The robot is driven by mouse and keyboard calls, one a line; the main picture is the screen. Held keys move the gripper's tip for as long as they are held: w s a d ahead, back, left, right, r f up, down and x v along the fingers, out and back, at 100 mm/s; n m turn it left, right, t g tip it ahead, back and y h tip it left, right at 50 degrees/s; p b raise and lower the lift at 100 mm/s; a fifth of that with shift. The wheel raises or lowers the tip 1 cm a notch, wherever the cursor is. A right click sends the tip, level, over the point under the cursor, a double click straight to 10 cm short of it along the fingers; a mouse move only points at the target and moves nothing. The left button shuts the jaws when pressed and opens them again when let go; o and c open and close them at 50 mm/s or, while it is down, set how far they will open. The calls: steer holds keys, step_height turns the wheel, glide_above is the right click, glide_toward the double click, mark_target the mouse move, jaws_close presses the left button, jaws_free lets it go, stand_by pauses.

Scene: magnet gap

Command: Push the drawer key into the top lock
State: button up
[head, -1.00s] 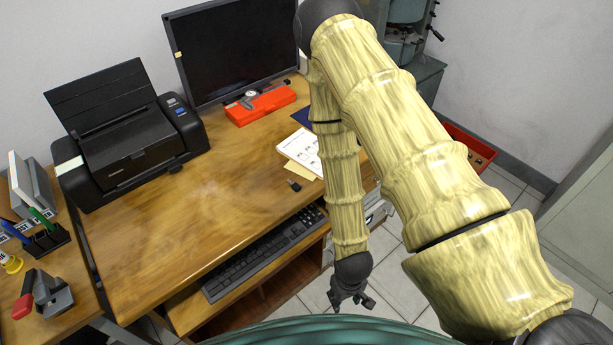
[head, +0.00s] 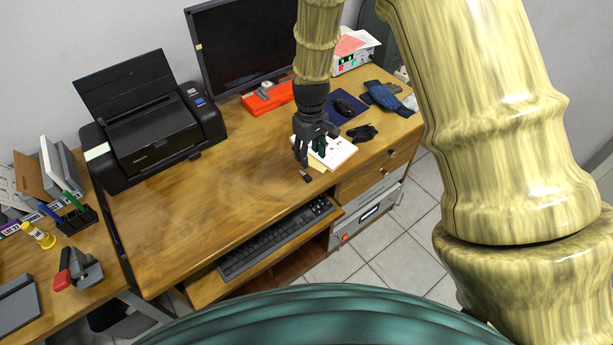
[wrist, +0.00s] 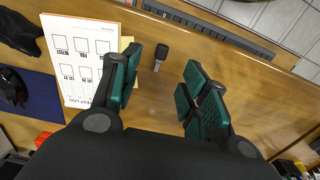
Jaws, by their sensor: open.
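The drawer key (head: 306,177) is a small piece with a black head on the desk, just in front of the papers. It also shows in the wrist view (wrist: 161,49), with a short pale shaft. My gripper (head: 312,157) is open and empty above the desk, pointing down near the key. In the wrist view, the key lies beyond the gap between my fingers (wrist: 163,82), apart from both. The top drawer (head: 372,176) is at the desk's right front, with a small dark fitting on its face. I cannot tell whether that is the lock.
A paper pad (head: 340,152) lies right beside the key. Dark gloves (head: 362,132), a mouse on a blue mat (head: 332,117) and a red case (head: 268,97) lie behind. The keyboard tray (head: 275,240) sticks out in front. The desk middle is clear.

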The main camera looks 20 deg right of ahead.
steer(key=p, duration=0.1)
glide_above(309, 178)
steer(key=shift+w+d+f, duration=0.1)
steer(key=shift+d+f, duration=0.05)
steer(key=shift+f, duration=2.4)
steer(key=shift+a+f+p, duration=0.2)
steer(key=shift+f+p, duration=0.8)
steer(key=shift+f, duration=1.6)
steer(key=c, duration=0.8)
